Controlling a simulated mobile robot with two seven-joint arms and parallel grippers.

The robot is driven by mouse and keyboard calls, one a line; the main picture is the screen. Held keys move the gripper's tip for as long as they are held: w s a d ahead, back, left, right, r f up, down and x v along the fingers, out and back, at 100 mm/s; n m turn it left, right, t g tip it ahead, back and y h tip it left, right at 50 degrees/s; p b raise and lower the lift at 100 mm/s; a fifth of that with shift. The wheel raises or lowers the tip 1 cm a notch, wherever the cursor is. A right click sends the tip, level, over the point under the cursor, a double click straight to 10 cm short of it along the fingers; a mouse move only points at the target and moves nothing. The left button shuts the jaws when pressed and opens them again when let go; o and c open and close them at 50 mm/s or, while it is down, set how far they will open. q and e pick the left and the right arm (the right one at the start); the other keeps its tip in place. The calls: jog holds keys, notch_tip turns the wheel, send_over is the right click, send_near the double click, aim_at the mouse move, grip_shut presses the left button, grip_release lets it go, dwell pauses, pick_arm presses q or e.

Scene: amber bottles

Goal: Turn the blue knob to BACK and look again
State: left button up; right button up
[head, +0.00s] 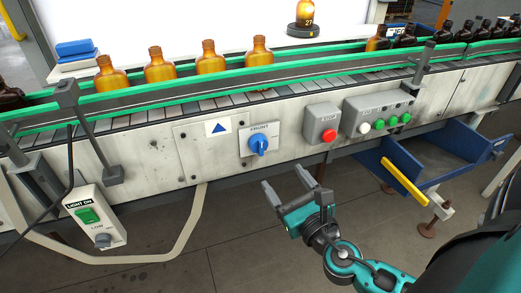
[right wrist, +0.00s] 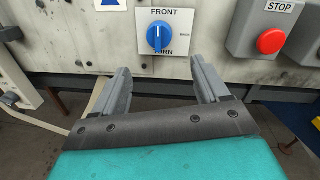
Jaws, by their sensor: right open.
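The blue knob (head: 258,145) sits on a white plate (head: 246,137) on the front of the conveyor. The plate reads FRONT at the top. In the right wrist view the knob (right wrist: 158,37) stands with its grip bar upright and a white line on it pointing up toward FRONT; lettering below it is partly covered. My right gripper (head: 285,194) is open and empty, below and to the right of the knob in the head view. In the right wrist view its two fingers (right wrist: 160,83) stand apart below the plate, not touching the knob. My left gripper is not in view.
A grey box with a red STOP button (head: 328,136) is right of the knob, then a panel of several buttons (head: 378,115). A blue bin (head: 430,155) sticks out at right. A light switch box (head: 95,216) hangs at left. Amber bottles (head: 160,66) stand on the conveyor.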

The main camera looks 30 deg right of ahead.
aim_at(263, 151)
jog(key=w, duration=0.3)
jog(key=w+d+p, duration=0.1)
jog(key=w, duration=0.7)
jog(key=shift+w+d, duration=0.15)
jog(key=shift+d, duration=0.15)
jog(key=c, duration=1.1)
